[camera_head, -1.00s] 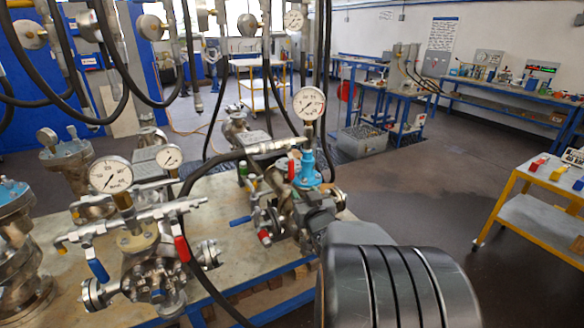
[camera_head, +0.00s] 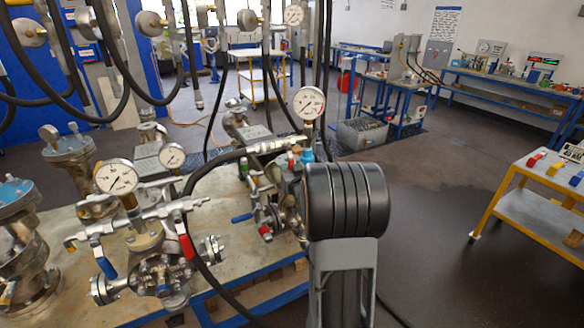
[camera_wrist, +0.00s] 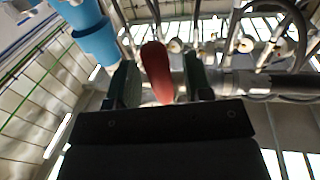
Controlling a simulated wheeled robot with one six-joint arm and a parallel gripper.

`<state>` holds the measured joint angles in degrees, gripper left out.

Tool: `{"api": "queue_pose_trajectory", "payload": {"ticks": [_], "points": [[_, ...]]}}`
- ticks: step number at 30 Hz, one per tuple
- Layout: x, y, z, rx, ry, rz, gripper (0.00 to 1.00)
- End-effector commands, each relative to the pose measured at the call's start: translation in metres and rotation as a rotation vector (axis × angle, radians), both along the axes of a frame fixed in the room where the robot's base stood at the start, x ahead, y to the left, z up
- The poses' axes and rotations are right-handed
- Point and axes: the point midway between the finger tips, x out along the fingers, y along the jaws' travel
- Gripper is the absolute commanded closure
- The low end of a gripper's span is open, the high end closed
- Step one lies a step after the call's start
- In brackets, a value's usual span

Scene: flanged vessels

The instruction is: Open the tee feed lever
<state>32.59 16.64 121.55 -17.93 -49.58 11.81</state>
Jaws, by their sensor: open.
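In the wrist view a red lever handle (camera_wrist: 156,70) stands between the two dark green finger pads of my gripper (camera_wrist: 160,78). The fingers are apart, with a visible gap on each side of the handle. A bright blue fitting (camera_wrist: 92,38) is at the upper left of the wrist view, beside the left finger. In the head view my dark arm covers much of the right-hand vessel, and my gripper is hidden behind it. A pressure gauge (camera_head: 308,102) rises above that vessel's silver tee piping (camera_head: 275,145).
A left vessel carries two gauges, a red lever (camera_head: 185,242) and a blue lever (camera_head: 106,267). Another blue lever (camera_head: 241,218) sticks out left of the right vessel. Black hoses (camera_head: 205,265) loop around the bench. A yellow cart (camera_head: 535,210) stands at the right, with open floor before it.

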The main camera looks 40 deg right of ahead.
Motion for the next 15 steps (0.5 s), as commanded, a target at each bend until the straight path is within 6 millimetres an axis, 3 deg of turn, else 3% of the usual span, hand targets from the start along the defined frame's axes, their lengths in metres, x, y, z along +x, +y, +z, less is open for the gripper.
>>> {"api": "queue_pose_trajectory", "payload": {"ticks": [10,15], "points": [[0.0021,-0.0007,0.0002,0.000,-0.001,0.000,0.54],[0.0020,-0.0008,0.0002,0.000,-0.001,0.000,0.71]]}}
